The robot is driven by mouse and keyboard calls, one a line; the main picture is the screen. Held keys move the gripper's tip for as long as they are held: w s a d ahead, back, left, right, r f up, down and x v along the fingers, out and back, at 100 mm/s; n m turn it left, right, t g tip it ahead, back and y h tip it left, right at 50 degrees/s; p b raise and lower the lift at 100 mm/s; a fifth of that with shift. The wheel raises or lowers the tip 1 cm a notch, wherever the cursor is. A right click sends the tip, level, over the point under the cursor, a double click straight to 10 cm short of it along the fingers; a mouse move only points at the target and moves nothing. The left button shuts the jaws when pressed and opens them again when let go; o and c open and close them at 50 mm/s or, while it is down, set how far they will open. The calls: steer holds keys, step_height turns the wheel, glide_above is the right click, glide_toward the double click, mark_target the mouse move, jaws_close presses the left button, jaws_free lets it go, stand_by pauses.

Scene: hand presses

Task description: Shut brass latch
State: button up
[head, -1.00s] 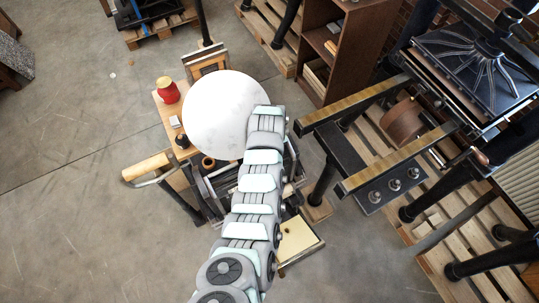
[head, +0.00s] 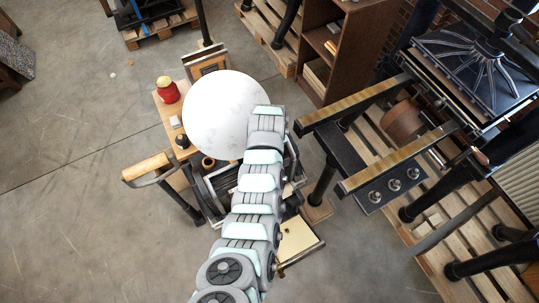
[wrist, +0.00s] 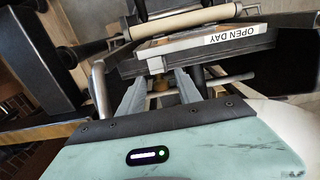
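In the wrist view, the two grey fingers of my gripper (wrist: 159,76) stand apart, beneath a metal frame with an "OPEN DAY" label (wrist: 236,34). A small brass-coloured part (wrist: 161,86), possibly the latch, shows in the gap between the fingers. I cannot tell whether either finger touches it, nor whether it is open or shut. In the head view, my arm reaches over a small press with a round white disc (head: 222,112). My gripper and the latch are hidden there.
A pale roller (wrist: 183,22) lies beyond the labelled frame. Beside the small press are a red jar (head: 168,92) and a wooden-handled lever (head: 148,167). A large dark press with rails (head: 360,104) stands close on the right. Open floor lies to the left.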

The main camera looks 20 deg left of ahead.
stand_by(0.3)
step_height(320, 180, up, 11)
stand_by(0.5)
steer(key=shift+f, duration=0.1)
